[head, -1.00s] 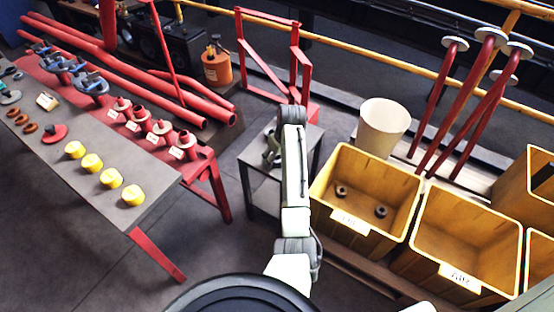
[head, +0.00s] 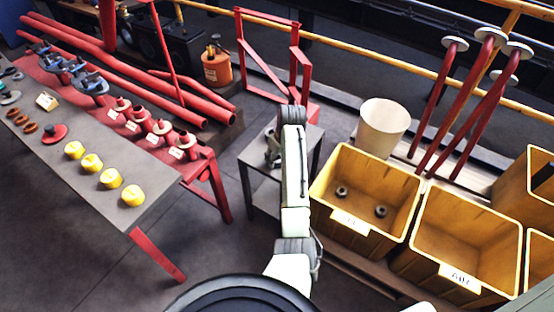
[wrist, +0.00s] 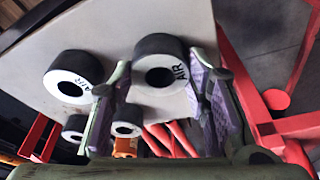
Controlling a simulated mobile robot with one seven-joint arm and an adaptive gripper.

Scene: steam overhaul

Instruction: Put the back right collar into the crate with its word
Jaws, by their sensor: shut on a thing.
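My gripper (head: 272,150) is over the small grey stand (head: 258,178) in the head view, and the arm hides part of the stand top. In the wrist view my gripper's fingers (wrist: 160,98) are shut on a black collar (wrist: 160,45) with a white face lettered AIR. A second black collar (wrist: 72,60), also lettered AIR, sits beside it, outside the fingers. Two smaller-looking collars (wrist: 75,124) (wrist: 128,116) show lower down; their words are unreadable. A yellow crate (head: 412,250) in the head view has a label reading AIR (head: 460,278) and looks empty.
Another yellow crate (head: 322,190) holds two dark collars (head: 342,190); its label is unclear. More yellow crates (head: 540,185) stand at the right. A cream bin (head: 384,125) stands behind the crates. A bench (head: 165,185) with yellow pieces and red fittings is at left.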

